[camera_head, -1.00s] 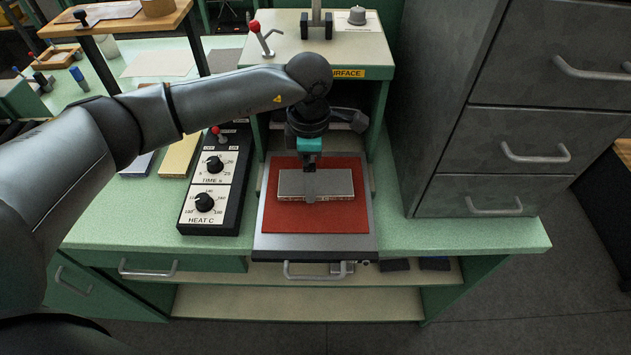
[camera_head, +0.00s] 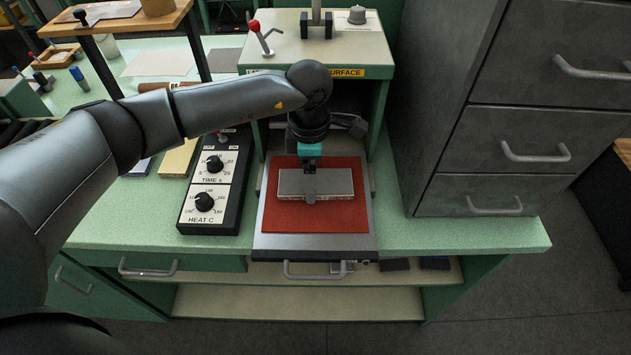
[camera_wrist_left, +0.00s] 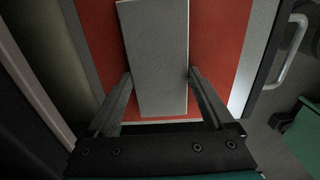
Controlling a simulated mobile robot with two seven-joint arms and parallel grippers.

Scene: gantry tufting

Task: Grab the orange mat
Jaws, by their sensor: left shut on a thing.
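The orange-red mat (camera_head: 300,222) lies flat on the pulled-out metal press tray (camera_head: 262,225). A grey rectangular block (camera_head: 335,183) rests on or just above the middle of the mat; I cannot tell whether they touch. My left gripper (camera_head: 310,188) comes down from above and is shut on the block, not on the mat. In the left wrist view, its two fingers (camera_wrist_left: 158,76) press on the long sides of the block (camera_wrist_left: 155,40), and the mat (camera_wrist_left: 218,40) shows on both sides below it. My right gripper is not in view.
The press housing (camera_head: 340,52) stands behind the tray. A control box with two dials (camera_head: 212,190) is on the left. A grey drawer cabinet (camera_head: 520,150) closes off the right. A tray handle (camera_head: 315,272) sticks out in front. Green bench top is free at front left.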

